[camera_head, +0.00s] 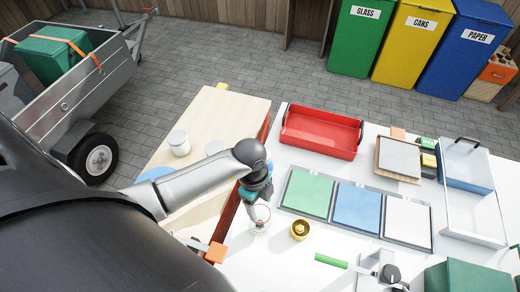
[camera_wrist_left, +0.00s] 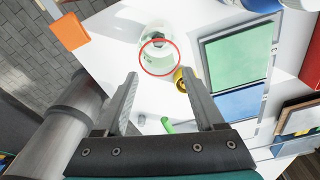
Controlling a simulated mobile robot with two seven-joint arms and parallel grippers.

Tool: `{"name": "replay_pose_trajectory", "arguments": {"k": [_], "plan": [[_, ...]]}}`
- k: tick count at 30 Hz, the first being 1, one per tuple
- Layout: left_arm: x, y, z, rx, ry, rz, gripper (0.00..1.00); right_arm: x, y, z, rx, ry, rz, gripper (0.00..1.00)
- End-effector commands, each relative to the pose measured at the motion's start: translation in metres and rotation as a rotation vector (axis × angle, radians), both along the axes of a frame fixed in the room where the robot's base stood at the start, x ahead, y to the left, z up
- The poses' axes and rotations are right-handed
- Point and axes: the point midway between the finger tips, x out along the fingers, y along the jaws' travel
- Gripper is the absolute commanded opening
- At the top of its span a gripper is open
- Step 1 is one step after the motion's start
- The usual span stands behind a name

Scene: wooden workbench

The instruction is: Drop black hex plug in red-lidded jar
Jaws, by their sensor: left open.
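A clear jar with a red ring at its mouth (camera_head: 260,221) stands on the white bench top; it also shows in the left wrist view (camera_wrist_left: 159,57). A small dark piece (camera_wrist_left: 158,42) shows inside the jar through the glass and looks like the black hex plug, though its shape is too small to be sure. My left gripper (camera_head: 257,206) is just above the jar in the head view. In the left wrist view its fingers (camera_wrist_left: 160,76) are spread apart with nothing between them, and the jar's mouth lies beyond the tips. My right gripper is not seen.
A brass-yellow cup (camera_head: 300,230) stands right of the jar. Green, blue and white panels (camera_head: 358,208) lie behind it in a grey frame. A red tray (camera_head: 321,131) is farther back. A green-handled tool (camera_head: 330,261) lies in front. An orange block (camera_head: 215,252) is at left.

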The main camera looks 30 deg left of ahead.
Motion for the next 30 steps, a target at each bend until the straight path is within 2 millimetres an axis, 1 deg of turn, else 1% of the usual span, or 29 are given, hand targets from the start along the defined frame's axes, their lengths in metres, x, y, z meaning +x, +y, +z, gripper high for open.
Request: {"name": "replay_pose_trajectory", "arguments": {"k": [5, 8, 18, 22, 25, 30], "plan": [[0.000, 0.000, 0.002, 0.000, 0.000, 0.000, 0.70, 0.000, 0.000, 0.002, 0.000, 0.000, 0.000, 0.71], [0.000, 0.000, 0.008, 0.000, 0.000, 0.000, 0.70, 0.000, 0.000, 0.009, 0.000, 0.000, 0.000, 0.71], [0.000, 0.000, 0.051, 0.000, -0.001, 0.000, 0.70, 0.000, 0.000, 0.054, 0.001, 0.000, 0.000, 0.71], [0.000, 0.000, 0.068, 0.000, -0.001, 0.000, 0.70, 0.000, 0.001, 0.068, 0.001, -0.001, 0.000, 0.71], [0.000, 0.000, 0.072, 0.000, 0.000, 0.000, 0.70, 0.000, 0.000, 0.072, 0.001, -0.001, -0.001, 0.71], [0.000, 0.000, 0.070, 0.000, 0.001, 0.000, 0.70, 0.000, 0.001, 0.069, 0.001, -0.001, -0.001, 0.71]]}}
